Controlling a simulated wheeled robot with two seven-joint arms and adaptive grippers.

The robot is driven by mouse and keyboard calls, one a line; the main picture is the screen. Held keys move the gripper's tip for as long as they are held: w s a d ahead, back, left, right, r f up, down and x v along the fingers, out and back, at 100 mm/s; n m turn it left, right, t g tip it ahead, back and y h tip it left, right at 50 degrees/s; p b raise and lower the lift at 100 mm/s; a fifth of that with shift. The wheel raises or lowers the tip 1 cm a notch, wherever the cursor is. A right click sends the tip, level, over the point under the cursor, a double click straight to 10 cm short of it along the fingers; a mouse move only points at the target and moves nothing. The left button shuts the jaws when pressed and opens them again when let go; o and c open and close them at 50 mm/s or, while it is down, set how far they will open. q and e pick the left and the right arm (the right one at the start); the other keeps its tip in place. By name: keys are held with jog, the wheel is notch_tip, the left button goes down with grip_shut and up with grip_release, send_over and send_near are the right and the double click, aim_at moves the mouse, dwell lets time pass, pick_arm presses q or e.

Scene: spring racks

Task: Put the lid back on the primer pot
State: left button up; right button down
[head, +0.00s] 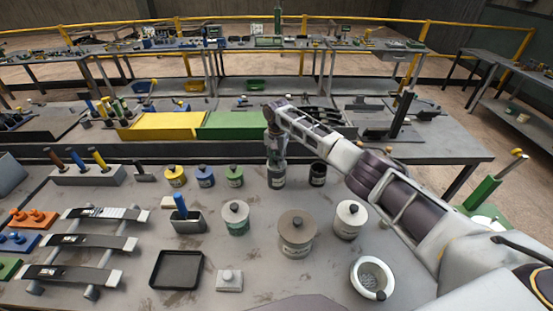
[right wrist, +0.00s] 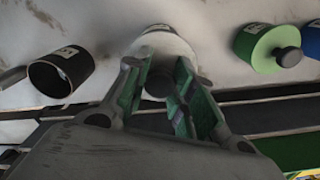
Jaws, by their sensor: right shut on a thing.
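My right gripper (head: 274,148) points down over a grey pot (head: 277,178) in the back row of pots. In the right wrist view my right gripper (right wrist: 160,75) is shut on the dark knob of a lid (right wrist: 158,85). A pale pot body (right wrist: 165,42) with a label shows behind the knob. The fingers hide most of the lid, so I cannot tell whether it rests fully on the rim. The labels are too small to read. My left gripper is not in view.
A black pot (head: 318,174), which looks open in the right wrist view (right wrist: 60,72), stands right beside the grey one. A large brown-lidded pot (head: 297,232) and a white-lidded pot (head: 350,220) stand nearer.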

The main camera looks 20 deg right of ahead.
jog(key=shift+p, duration=0.45)
dwell(1.0)
dwell(0.3)
jog(key=c, duration=1.1)
grip_release()
jog(key=o, duration=0.5)
jog(key=shift+c, duration=0.2)
jog(key=shift+r, duration=0.1)
jog(key=shift+r, duration=3.35)
